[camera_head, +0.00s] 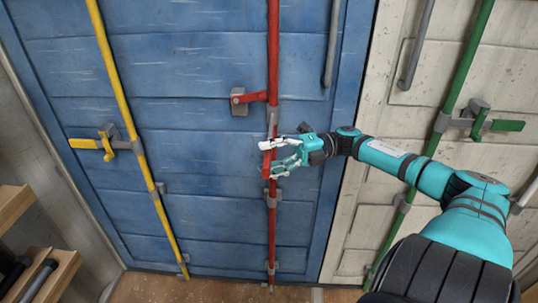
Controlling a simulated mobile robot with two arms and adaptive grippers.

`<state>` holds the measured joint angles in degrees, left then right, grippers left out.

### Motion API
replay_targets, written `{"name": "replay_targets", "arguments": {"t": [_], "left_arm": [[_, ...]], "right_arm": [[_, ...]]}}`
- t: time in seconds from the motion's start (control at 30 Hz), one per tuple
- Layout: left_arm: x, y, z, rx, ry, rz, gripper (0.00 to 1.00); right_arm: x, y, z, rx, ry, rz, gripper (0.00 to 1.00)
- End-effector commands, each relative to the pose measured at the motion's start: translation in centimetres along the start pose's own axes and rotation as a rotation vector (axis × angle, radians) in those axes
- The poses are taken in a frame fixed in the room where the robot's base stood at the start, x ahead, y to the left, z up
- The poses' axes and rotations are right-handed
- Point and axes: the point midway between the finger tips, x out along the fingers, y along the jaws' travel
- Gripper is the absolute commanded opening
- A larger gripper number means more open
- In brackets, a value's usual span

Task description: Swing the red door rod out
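The red door rod (272,222) runs upright down the right half of the blue door. A short red arm (254,97) reaches left from it to a grey latch block (238,102). A short red piece (266,163) shows at the fingertips of my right gripper (270,159); I cannot tell if it is the rod's handle. This gripper comes in from the right, in front of the rod. Its upper and lower fingers are spread apart and hide part of the rod. Whether they touch it cannot be told. My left gripper is not in view.
A yellow rod (120,80) with a yellow handle (84,143) is on the left of the blue door. A green rod (464,70) and green handle (507,125) are on the white door at right. Wooden shelves (50,272) stand at the lower left.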

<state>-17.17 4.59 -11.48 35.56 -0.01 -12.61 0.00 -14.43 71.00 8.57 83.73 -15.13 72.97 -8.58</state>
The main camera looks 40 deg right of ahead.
Motion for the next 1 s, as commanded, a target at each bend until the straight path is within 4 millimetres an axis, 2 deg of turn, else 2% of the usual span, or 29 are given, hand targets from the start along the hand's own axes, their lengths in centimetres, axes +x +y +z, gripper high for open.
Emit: {"name": "replay_targets", "arguments": {"t": [0.2, 0.33, 0.7, 0.83, 1.0], "left_arm": [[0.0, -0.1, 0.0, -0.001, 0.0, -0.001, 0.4], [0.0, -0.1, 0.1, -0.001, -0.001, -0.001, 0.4], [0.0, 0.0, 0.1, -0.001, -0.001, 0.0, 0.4], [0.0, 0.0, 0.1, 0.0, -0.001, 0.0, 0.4], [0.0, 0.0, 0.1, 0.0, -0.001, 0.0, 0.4]], "right_arm": [[-0.1, -0.1, 0.0, 0.0, -0.002, -0.001, 0.58], [-1.3, -0.1, 0.1, 0.001, -0.004, -0.002, 0.58], [-8.9, -0.1, 0.1, -0.001, -0.006, -0.001, 0.58], [-10.8, 0.0, 0.1, -0.001, -0.005, -0.001, 0.58], [-12.0, 0.0, 0.0, -0.001, -0.001, 0.0, 0.58]]}}
